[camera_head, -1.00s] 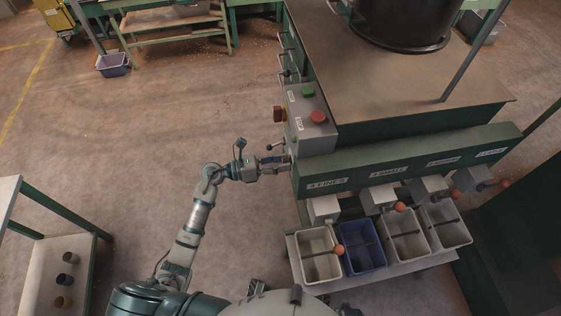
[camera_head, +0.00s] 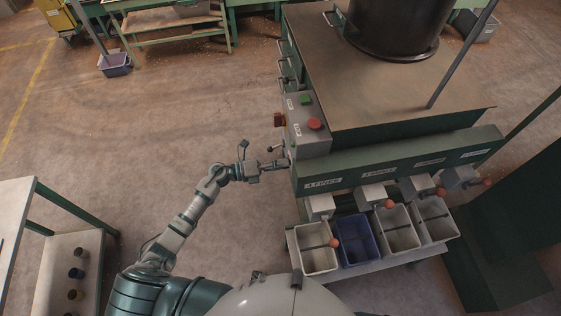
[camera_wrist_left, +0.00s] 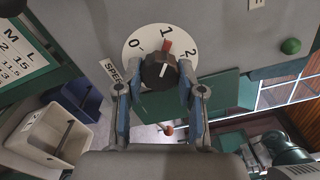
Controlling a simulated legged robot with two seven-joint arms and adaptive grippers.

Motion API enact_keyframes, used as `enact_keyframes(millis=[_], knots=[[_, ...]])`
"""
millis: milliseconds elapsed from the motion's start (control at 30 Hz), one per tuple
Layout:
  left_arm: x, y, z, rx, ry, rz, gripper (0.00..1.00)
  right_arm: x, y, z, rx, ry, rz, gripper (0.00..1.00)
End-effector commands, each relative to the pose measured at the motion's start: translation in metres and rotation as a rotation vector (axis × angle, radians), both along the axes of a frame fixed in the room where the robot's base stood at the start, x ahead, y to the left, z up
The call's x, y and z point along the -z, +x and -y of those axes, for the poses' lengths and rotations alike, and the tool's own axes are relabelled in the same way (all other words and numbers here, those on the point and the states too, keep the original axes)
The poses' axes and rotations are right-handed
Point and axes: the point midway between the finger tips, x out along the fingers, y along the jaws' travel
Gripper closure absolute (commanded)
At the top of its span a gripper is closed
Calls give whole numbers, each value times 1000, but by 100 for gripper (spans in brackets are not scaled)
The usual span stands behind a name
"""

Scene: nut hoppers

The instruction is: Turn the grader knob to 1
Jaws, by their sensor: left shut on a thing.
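The knob (camera_wrist_left: 158,74) is black with a red pointer, in the middle of a white round dial marked 0, 1 and 2 (camera_wrist_left: 136,56) in the left wrist view. The red pointer stands at or very near the 1. A label beside the dial is partly hidden and starts with "SPEE". My left gripper (camera_wrist_left: 157,76) is shut on the knob, with one blue-sided finger at each side. In the head view my left gripper (camera_head: 284,163) is at the left side of the green machine (camera_head: 410,155), and the knob cannot be made out there.
A control box (camera_head: 307,125) with a red and a green button sits above my left gripper. White bins and a blue bin (camera_head: 356,238) stand under the machine's chutes. A side table (camera_head: 22,215) is at the left. Open floor (camera_head: 130,150) lies left of my arm.

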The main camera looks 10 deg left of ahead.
Motion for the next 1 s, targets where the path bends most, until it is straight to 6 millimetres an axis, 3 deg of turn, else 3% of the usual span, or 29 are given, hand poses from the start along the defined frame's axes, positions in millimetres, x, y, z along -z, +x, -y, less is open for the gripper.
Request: enact_keyframes(millis=[300,800,833,933,1000], knots=[[-1,3,-2,-8,-40,-97,97,-11,1,0,0,-1,1,60],[0,2,-2,-8,-47,-114,97,-11,1,0,1,0,1,60],[0,2,-2,-8,-47,-114,60,-11,1,0,1,0,1,60],[0,2,-1,-6,-48,-113,37,-11,1,0,1,0,1,60],[0,2,-1,-5,-47,-113,37,-11,1,0,1,0,1,60]])
